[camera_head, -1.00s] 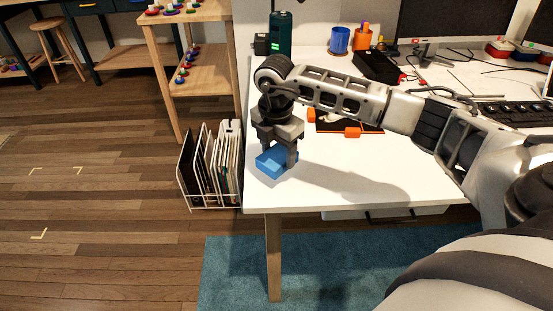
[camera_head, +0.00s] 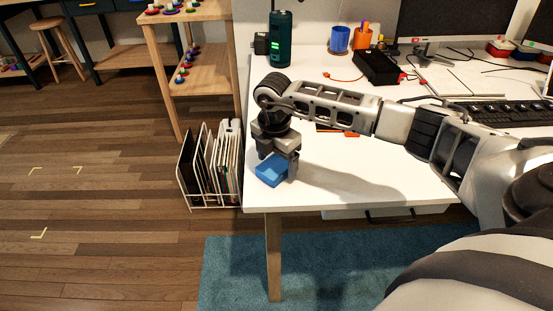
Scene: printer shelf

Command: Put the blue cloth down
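The blue cloth (camera_head: 270,174) is a small, folded block-like piece at the near-left corner of the white desk (camera_head: 340,182). My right gripper (camera_head: 278,169) points down over it, with its fingers at the cloth, and is shut on it. Part of the cloth is hidden by the gripper. I cannot tell whether its underside touches the desk top. My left gripper is not in view.
A wire rack with folders (camera_head: 212,170) stands on the floor against the desk's left side. A dark green bottle (camera_head: 280,40), a blue cup (camera_head: 339,39) and a black box (camera_head: 376,67) stand at the back. The desk's front strip right of the cloth is clear.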

